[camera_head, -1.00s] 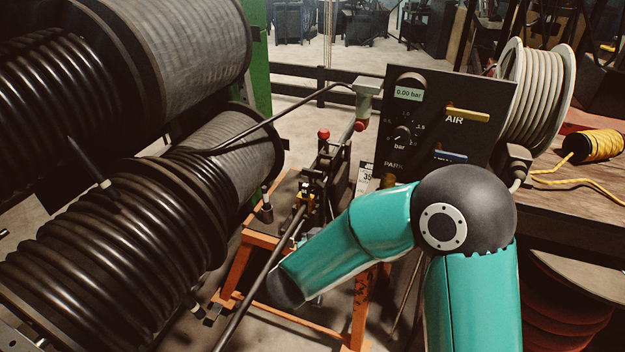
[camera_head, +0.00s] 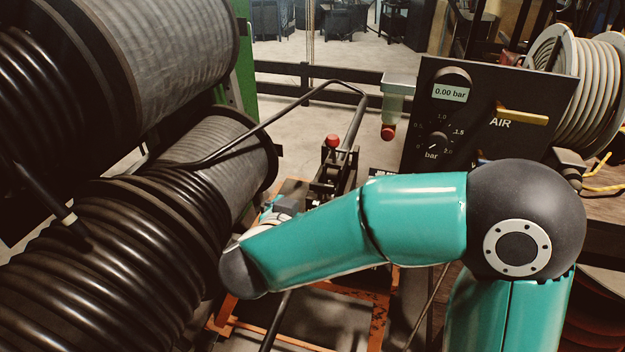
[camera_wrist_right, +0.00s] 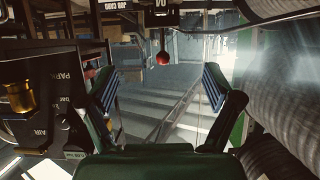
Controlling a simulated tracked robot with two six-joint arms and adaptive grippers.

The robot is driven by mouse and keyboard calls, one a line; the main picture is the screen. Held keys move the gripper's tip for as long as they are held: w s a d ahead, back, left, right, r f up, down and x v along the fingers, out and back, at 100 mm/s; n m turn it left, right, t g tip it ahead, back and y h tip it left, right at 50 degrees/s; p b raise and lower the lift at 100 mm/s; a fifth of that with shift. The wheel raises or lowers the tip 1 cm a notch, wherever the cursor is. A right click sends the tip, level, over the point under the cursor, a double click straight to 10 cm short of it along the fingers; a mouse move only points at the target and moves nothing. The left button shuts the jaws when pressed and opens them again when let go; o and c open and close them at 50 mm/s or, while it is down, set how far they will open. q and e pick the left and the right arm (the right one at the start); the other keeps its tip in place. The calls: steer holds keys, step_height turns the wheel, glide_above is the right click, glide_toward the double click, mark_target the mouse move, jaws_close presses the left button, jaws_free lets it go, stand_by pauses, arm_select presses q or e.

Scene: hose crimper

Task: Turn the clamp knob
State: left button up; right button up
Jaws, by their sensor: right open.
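A red ball-shaped knob (camera_head: 333,140) stands on a dark clamp mechanism (camera_head: 333,175) above an orange stand, in the middle of the head view. In the right wrist view, where lettering is upside down, a red ball (camera_wrist_right: 163,57) shows on a thin dark stem beyond the fingertips, apart from them. My right gripper (camera_wrist_right: 159,87) is open, with nothing between its fingers. In the head view my teal right arm hides most of that gripper and the lower clamp. My left gripper is not in view.
Large black hose reels (camera_head: 110,240) crowd the left. A black panel (camera_head: 470,125) with a gauge reading 0.00 bar and a yellow AIR handle (camera_head: 522,116) stands at right. A black hose (camera_head: 290,100) arches behind the clamp. A second red knob (camera_head: 388,132) hangs beside the panel.

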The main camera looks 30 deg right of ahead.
mark_target(321, 186)
steer(key=b+x, duration=0.2)
steer(key=x, duration=1.4)
steer(key=shift+w, duration=0.3)
steer(key=shift+c, duration=0.3)
